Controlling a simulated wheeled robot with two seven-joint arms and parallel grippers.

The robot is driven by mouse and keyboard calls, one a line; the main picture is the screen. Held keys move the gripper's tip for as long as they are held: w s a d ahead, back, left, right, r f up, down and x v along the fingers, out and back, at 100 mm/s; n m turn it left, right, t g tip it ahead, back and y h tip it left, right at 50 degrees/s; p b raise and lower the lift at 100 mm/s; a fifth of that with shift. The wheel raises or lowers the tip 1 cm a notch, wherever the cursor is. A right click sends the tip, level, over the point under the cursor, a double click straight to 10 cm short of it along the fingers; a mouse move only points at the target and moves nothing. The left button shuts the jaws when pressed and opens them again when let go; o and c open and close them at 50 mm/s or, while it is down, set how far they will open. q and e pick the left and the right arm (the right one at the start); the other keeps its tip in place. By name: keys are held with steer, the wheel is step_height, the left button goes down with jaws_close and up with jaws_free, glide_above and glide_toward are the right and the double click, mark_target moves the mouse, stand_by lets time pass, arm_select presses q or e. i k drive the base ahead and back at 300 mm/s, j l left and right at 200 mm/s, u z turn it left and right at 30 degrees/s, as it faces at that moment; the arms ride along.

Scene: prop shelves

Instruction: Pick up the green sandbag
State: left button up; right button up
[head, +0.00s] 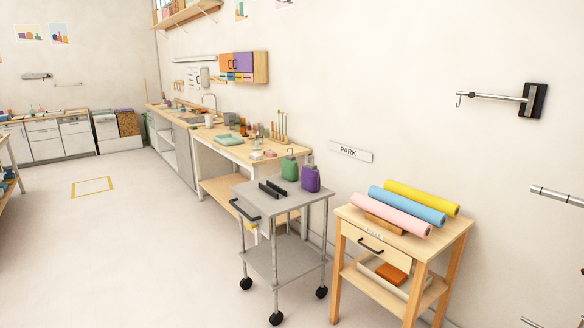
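The green sandbag (289,169) stands upright on the top of a grey wheeled cart (308,207), near its back edge. It is a small, bag-like block with a dark loop at its top. A purple bag of similar shape (310,180) stands beside it to the right, closer to the camera. Neither of my grippers is in the head view, and nothing is seen holding the green sandbag.
Two dark upright strips (272,189) sit on the cart top, left of the bags. A wooden stand (456,226) with rolled mats (408,206) is to the right. A long workbench (237,152) lies behind. The floor at left (130,240) is clear.

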mark_target(290, 168)
steer(key=i+j+z, duration=0.15)
steer(key=i+j, duration=0.45)
steer(key=i, duration=0.2)
steer(key=i+j+z, duration=0.15)
steer(key=i+j, duration=0.55)
steer(key=i, duration=0.1)
